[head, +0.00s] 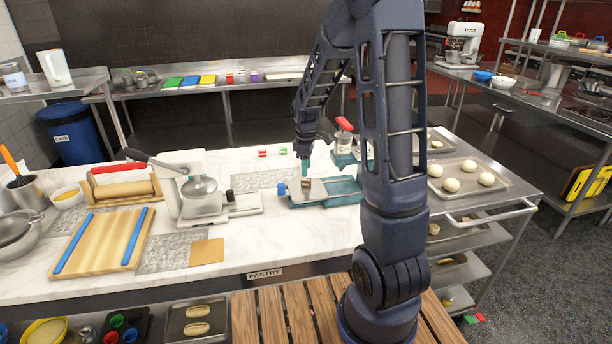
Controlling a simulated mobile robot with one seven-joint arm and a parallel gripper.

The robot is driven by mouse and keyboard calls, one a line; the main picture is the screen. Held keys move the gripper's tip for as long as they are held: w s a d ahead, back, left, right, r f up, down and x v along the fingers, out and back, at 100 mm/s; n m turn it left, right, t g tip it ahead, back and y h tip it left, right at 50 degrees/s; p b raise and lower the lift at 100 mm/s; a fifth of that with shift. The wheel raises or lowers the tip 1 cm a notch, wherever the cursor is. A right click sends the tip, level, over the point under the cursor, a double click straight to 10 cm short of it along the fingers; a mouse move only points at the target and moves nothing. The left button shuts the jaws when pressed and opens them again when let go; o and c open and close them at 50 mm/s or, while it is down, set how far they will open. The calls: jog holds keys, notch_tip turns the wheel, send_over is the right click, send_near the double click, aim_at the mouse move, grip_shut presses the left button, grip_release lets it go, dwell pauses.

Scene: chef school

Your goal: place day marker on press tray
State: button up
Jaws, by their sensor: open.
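My gripper (306,172) points down over a teal tray (347,194) on the marble counter, which I take to be the press tray. A grey metal plate (316,192) and a blue knob (281,189) are at the tray's left part. The gripper is open; a small brownish item shows just under it, too small to tell whether it touches the fingers. Two small labelled blocks, one red (262,153) and one green (283,151), stand on the counter behind the tray. I cannot tell which object is the day marker. My arm hides the tray's right end.
A white press-like device (202,196) with a round metal part stands left of the tray. A board with blue strips (103,242) lies further left. A red-topped container (344,136) stands behind the tray. A tray of dough balls (468,189) is at right.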

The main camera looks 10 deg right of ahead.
aim_at(306, 180)
jog(key=s+d+r+m+t, duration=0.1)
jog(key=s+d+r+m, duration=0.15)
jog(key=s+r, duration=0.5)
jog(key=s+d+r+m+t, duration=0.1)
jog(key=s+r+m, duration=0.3)
jog(key=r, duration=0.6)
jog(key=s+d+r+m+t, duration=0.1)
jog(key=s+m, duration=0.2)
jog(key=s, duration=0.4)
jog(key=s+d+r+m+t, duration=0.1)
jog(key=s+m, duration=0.3)
jog(key=s, duration=0.4)
jog(key=shift+s+d+r+t, duration=0.3)
jog(key=shift+d, duration=0.25)
jog(key=shift+o, duration=0.3)
